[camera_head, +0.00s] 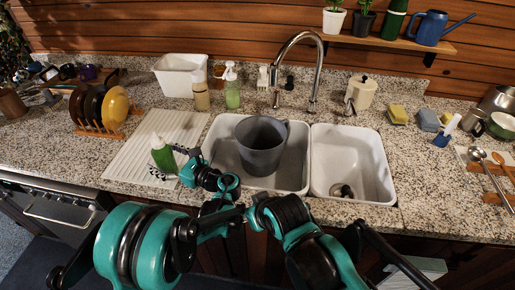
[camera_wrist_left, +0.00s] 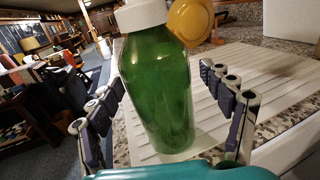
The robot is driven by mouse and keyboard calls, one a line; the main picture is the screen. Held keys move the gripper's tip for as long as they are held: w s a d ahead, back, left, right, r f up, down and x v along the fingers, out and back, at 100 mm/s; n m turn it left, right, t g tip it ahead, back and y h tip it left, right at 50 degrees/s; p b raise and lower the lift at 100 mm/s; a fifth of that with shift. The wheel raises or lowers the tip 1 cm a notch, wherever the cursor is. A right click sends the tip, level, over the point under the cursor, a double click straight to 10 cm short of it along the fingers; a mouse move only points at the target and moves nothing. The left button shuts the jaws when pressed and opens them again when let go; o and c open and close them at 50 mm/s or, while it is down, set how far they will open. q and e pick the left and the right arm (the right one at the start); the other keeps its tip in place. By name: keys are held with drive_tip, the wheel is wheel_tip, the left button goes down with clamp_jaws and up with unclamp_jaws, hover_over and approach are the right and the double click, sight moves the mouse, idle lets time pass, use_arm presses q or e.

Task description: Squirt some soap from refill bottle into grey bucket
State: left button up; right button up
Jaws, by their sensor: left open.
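The green refill bottle (camera_head: 162,156) with a white cap stands on the white ribbed drainboard, left of the sinks. It fills the middle of the left wrist view (camera_wrist_left: 158,95). My left gripper (camera_head: 168,164) is open around the bottle. In the wrist view its fingers lie on either side of the bottle, with gaps showing on both sides. The grey bucket (camera_head: 261,146) stands upright in the left white sink basin. My right arm shows at the lower middle of the head view, but I cannot make out its gripper.
The drainboard (camera_head: 140,135) is otherwise bare. The dish rack (camera_head: 113,133) with plates is left of it. A pump bottle (camera_head: 232,95) and beige bottle (camera_head: 201,98) stand behind. The tap (camera_head: 312,75) arches behind the basins. The right basin (camera_head: 350,160) looks empty.

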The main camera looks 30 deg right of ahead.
sight(165, 149)
use_arm(q)
drive_tip(key=c, duration=1.7)
drive_tip(key=shift+o, duration=0.2)
drive_tip(key=shift+r+p, duration=1.55)
drive_tip(key=shift+r, duration=1)
